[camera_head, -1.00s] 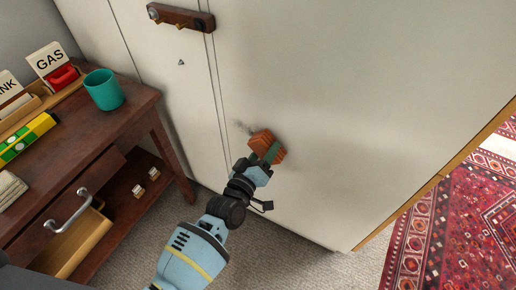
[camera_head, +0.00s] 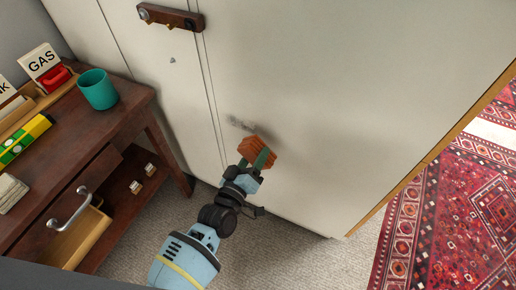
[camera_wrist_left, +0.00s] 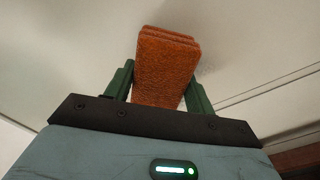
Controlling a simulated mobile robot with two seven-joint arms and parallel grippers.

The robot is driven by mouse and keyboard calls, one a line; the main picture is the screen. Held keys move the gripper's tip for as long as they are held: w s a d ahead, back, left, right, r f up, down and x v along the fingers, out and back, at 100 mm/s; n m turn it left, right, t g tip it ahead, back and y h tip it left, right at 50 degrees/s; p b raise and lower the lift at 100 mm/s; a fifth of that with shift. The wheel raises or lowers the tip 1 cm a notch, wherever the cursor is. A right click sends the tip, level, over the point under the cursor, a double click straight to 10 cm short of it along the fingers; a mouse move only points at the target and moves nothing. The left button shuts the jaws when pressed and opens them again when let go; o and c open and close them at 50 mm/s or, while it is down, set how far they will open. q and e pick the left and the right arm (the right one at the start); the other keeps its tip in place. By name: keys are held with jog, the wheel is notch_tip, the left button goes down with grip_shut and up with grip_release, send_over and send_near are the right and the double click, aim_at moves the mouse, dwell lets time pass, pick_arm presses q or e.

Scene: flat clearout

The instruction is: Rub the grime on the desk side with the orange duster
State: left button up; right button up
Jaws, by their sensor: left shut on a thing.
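The orange duster (camera_head: 256,150) is a ribbed block held against or very near the large cream panel (camera_head: 340,90), which looks like the desk side. My left gripper (camera_head: 262,162) is shut on it with green fingers. In the left wrist view the duster (camera_wrist_left: 166,65) stands between the two fingers (camera_wrist_left: 160,85). A dark smudge of grime (camera_head: 240,124) shows on the panel just above and left of the duster; part of it may be hidden behind the duster. I cannot tell whether the duster touches the panel. My right gripper is not in view.
A dark wooden table (camera_head: 120,125) stands at left, with a teal mug (camera_head: 97,90), a yellow-green level (camera_head: 22,140) and an open drawer (camera_head: 80,240). A hook rail (camera_head: 171,17) is on the panel above. A red patterned rug (camera_head: 450,220) lies at right.

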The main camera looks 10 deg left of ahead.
pick_arm(q)
jog(key=shift+p+v, duration=0.3)
jog(key=shift+v, duration=0.55)
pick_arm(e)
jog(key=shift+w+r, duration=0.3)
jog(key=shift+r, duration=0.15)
pick_arm(q)
jog(key=shift+s, duration=0.15)
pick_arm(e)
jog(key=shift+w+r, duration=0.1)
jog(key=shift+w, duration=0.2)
pick_arm(q)
jog(key=shift+p+v, duration=0.55)
jog(key=shift+v, duration=0.35)
jog(key=shift+s+a, duration=0.2)
jog(key=shift+s, duration=0.25)
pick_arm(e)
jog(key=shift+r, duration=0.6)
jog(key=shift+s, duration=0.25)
pick_arm(q)
jog(key=shift+a, duration=0.1)
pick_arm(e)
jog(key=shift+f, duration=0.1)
